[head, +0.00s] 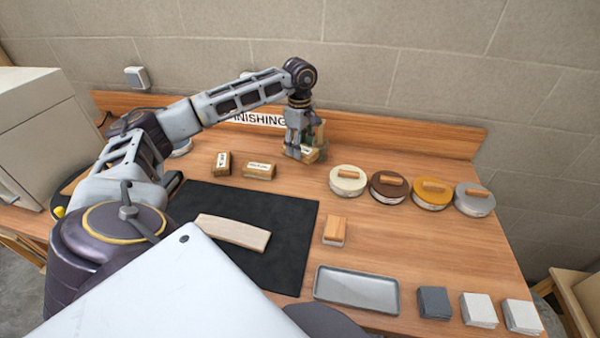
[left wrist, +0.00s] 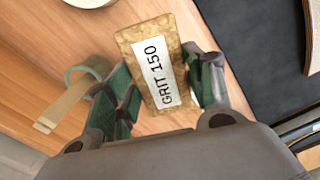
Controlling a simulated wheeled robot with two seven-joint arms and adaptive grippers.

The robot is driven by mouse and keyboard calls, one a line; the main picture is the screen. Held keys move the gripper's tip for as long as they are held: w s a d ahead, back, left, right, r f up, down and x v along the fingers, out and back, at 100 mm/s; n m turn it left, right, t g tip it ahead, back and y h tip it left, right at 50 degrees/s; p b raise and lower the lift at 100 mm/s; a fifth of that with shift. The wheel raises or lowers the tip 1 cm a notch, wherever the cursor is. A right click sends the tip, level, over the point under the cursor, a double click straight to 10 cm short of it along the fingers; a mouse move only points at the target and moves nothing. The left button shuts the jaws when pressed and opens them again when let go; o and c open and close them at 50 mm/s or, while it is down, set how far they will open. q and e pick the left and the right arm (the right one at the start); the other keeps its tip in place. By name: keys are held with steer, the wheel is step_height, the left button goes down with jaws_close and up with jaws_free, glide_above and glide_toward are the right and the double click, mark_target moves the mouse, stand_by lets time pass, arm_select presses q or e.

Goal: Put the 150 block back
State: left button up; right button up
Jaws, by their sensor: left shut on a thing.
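My left gripper (head: 305,150) is at the back of the bench, pointing down, shut on the 150 block (head: 311,155). In the left wrist view the cork-coloured block (left wrist: 155,68) has a white label reading "GRIT 150" and sits between the green-padded fingers (left wrist: 162,100). The fingers partly hide it in the head view, and I cannot tell whether it touches the bench. Two similar labelled blocks stand to its left: a smaller-looking one (head: 222,164) and a longer-looking one (head: 259,170). My right gripper is not in view.
A row of round tins (head: 347,187) stands to the right of the gripper. A grey tray (head: 357,302), a wood-topped block (head: 335,231) and several pads (head: 434,304) lie in front. A wooden ledge (head: 400,140) runs behind.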

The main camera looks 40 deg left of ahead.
arm_select(q)
steer(key=shift+f, duration=2.5)
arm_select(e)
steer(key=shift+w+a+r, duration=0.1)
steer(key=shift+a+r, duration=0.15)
arm_select(q)
step_height(320, 180, down, 4)
steer(key=shift+f+p, duration=0.1)
steer(key=shift+p, duration=0.45)
steer(key=shift+f, duration=0.4)
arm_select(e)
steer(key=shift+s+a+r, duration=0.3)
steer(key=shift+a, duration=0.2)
arm_select(q)
steer(key=shift+f, duration=0.15)
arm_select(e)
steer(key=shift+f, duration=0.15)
